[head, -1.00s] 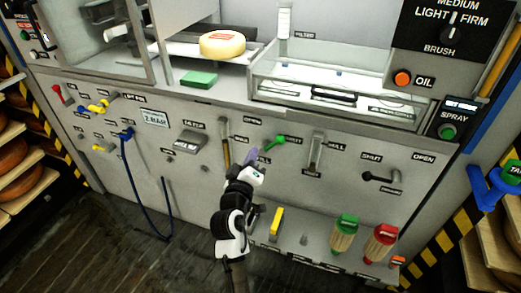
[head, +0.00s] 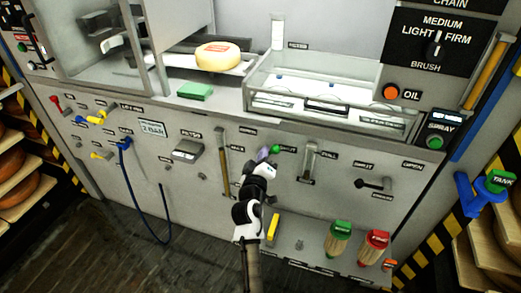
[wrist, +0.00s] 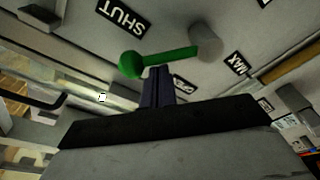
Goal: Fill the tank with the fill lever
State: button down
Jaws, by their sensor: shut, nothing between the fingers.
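A green lever with a ball end (head: 276,149) sits on the grey front panel, close to a SHUT label. In the wrist view the green lever (wrist: 165,59) runs from a grey pivot at the right to its green ball at the left. My gripper (head: 263,153) is in front of the panel at the lever, hiding part of it. In the wrist view its purple fingers (wrist: 157,72) are together and empty, just below the lever near the ball; contact cannot be told. The clear-walled tank (head: 380,104) stands above the panel.
A gauge (head: 224,165) with a brownish column is left of my gripper, and a slotted fixture (head: 308,163) is right. A black lever (head: 373,184) sits further right. Green and red brushes (head: 339,238) (head: 373,247) and a yellow item (head: 273,230) stand on the low shelf.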

jog(key=shift+s+d+f+m+b, duration=0.25)
jog(key=shift+m+b, duration=0.45)
jog(key=shift+b, duration=0.7)
jog(key=shift+w+d+f, duration=0.1)
jog(key=f+m+b, duration=0.1)
jog(key=m+b, duration=0.2)
jog(key=b, duration=0.1)
jog(key=d+f+m+h+b, duration=0.1)
jog(key=m+b, duration=0.2)
jog(key=b, duration=0.2)
jog(key=d+f+m+b, duration=0.1)
jog(key=m+b, duration=0.1)
jog(key=b, duration=0.3)
jog(key=shift+s+d+f+m+h, duration=0.15)
jog(key=shift+s+d+m+h, duration=0.1)
jog(key=shift+s+m+h, duration=0.15)
